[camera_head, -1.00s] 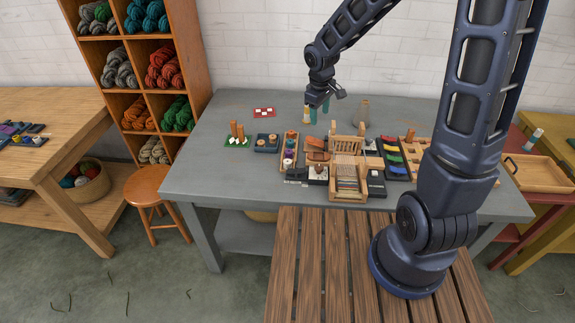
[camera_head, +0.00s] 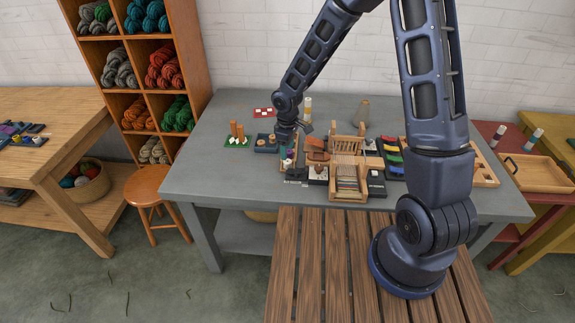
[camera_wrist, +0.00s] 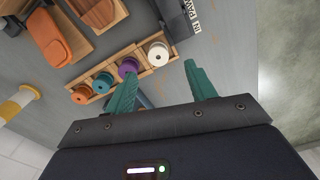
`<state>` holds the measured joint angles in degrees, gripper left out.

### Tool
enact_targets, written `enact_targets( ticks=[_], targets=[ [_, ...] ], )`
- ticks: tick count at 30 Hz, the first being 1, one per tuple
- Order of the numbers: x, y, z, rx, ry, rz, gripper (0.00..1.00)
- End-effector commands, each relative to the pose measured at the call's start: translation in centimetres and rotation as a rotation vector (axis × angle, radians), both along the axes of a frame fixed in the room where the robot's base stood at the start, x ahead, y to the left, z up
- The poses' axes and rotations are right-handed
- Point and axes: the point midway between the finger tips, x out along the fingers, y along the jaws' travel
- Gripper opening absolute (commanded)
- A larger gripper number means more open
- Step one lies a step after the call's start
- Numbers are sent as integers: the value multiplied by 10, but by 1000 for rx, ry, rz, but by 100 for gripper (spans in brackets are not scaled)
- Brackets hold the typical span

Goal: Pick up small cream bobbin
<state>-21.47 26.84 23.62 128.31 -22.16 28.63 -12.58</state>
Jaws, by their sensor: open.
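The small cream bobbin (camera_wrist: 158,52) sits at the end of a wooden rack (camera_wrist: 143,66) in the wrist view. Its pale round top with a centre hole faces the camera. My gripper (camera_wrist: 160,71) is open, its two teal fingers apart and empty. The bobbin shows just beyond the gap between the fingertips, apart from them. In the head view my gripper (camera_head: 287,150) points down over the rack on the grey table, and it and the arm hide most of the rack's bobbins.
Purple (camera_wrist: 128,67), teal (camera_wrist: 103,82) and orange (camera_wrist: 82,93) bobbins stand in the same rack. A wooden loom (camera_head: 347,172) and colored skeins (camera_head: 391,155) lie to the right.

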Motion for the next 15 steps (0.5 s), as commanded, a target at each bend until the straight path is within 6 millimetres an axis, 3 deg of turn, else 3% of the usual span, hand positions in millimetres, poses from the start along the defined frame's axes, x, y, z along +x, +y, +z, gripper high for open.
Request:
enact_targets(
  ticks=[8, 15],
  targets=[
    [0, 0, -13, -1, 0, 2, 55],
    [2, 1, -39, -1, 2, 2, 55]
  ],
)
